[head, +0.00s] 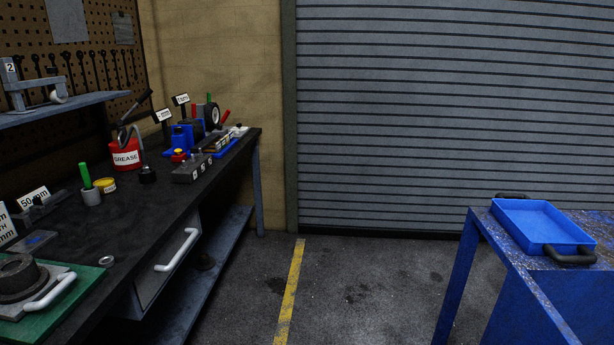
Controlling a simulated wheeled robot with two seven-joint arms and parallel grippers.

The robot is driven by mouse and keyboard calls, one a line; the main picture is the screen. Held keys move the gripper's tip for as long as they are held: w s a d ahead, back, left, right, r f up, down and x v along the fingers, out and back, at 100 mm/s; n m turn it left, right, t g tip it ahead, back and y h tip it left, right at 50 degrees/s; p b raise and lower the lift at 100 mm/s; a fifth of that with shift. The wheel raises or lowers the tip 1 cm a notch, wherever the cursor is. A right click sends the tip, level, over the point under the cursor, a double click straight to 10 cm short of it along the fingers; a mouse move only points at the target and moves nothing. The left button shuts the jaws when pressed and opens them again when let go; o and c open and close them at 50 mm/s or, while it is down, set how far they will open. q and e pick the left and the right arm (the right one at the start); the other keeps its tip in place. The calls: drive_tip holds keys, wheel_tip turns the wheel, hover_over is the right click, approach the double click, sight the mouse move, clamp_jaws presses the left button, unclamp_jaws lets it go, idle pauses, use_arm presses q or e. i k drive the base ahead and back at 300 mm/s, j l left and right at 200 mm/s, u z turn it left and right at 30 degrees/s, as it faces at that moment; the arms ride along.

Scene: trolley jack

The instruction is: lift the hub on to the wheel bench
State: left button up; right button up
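A dark, round, flanged metal part with a hole on top, which looks like the hub (17,273), is at the lower left, cut off by the picture's edge. It sits on a pale plate with a white bar handle (48,292), over a green mat (78,292) on the long dark bench (130,205). A blue bench (483,228) with a worn top stands at the right. I cannot tell which bench is the wheel bench. Neither of my grippers is in view.
A blue tray (540,222) with two black handles lies on the blue bench. The dark bench carries a red grease can (126,154), a green-handled tool in a cup (90,190) and small parts. A drawer (168,262) has a white handle. Open floor (375,285) lies between the benches.

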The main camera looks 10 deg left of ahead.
sight(205, 262)
drive_tip(key=i+u, duration=0.1)
drive_tip(key=i, duration=0.55)
drive_tip(key=i+l+u, duration=0.1)
drive_tip(key=i, duration=0.6)
drive_tip(key=i+l, duration=0.2)
drive_tip(key=i, duration=0.45)
drive_tip(key=i+u, duration=0.3)
drive_tip(key=u, duration=0.15)
drive_tip(key=i+l+u, duration=0.15)
drive_tip(key=i+u, duration=0.15)
drive_tip(key=u, duration=0.15)
drive_tip(key=i+l+u, duration=0.2)
drive_tip(key=u, duration=0.3)
drive_tip(key=i+l+u, duration=0.3)
drive_tip(key=u, duration=0.15)
drive_tip(key=i+l+u, duration=0.15)
drive_tip(key=l+u, duration=0.3)
drive_tip(key=i+l+u, duration=0.15)
drive_tip(key=l+u, duration=0.15)
drive_tip(key=i+l+u, duration=0.1)
drive_tip(key=l+u, duration=0.25)
drive_tip(key=i+l+u, duration=0.1)
drive_tip(key=l+u, duration=0.2)
drive_tip(key=l, duration=0.1)
